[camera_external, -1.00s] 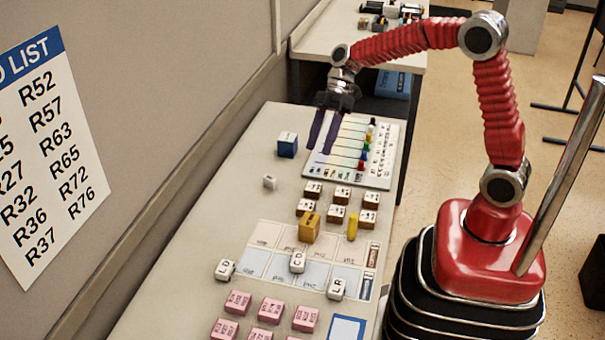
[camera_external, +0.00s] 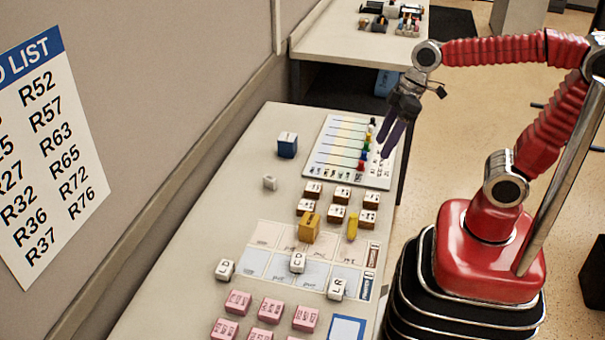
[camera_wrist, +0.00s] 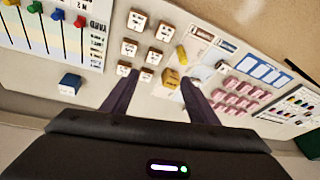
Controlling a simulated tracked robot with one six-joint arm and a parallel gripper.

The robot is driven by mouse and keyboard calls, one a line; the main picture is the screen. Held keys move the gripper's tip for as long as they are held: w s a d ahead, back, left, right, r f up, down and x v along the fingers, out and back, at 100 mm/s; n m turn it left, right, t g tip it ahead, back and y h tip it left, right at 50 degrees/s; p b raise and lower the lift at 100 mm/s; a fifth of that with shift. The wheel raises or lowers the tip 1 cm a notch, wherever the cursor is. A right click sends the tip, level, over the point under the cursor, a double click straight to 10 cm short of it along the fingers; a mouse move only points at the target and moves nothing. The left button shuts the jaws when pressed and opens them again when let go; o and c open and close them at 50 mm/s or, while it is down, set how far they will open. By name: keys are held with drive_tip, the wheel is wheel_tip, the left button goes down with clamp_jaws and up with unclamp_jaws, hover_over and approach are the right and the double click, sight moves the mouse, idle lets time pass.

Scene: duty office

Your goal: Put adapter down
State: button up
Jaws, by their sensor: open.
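No label lets me tell which thing is the adapter. A blue cube (camera_external: 287,145) with a pale top stands on the table left of the peg board; it also shows at left in the wrist view (camera_wrist: 70,84). A larger yellow-orange block (camera_external: 309,227) stands on the card grid, seen also in the wrist view (camera_wrist: 170,78). My gripper (camera_external: 394,152) hangs over the board's right edge, its dark purple fingers apart. In the wrist view my gripper (camera_wrist: 158,84) is open with nothing held between the fingers.
The peg board (camera_external: 335,150) carries coloured pegs on lines. Several brown blocks (camera_external: 342,193), a yellow peg (camera_external: 352,226), white lettered blocks (camera_external: 297,262) and pink blocks (camera_external: 271,309) stand nearer. A wall is along the left. The table's left strip is mostly bare.

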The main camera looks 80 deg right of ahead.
drive_tip(key=s+d+m+t+h, duration=0.1)
drive_tip(key=s+m+t, duration=0.1)
drive_tip(key=s, duration=0.4)
drive_tip(key=shift+s+f+m+h, duration=0.15)
drive_tip(key=shift+s+m+h, duration=0.25)
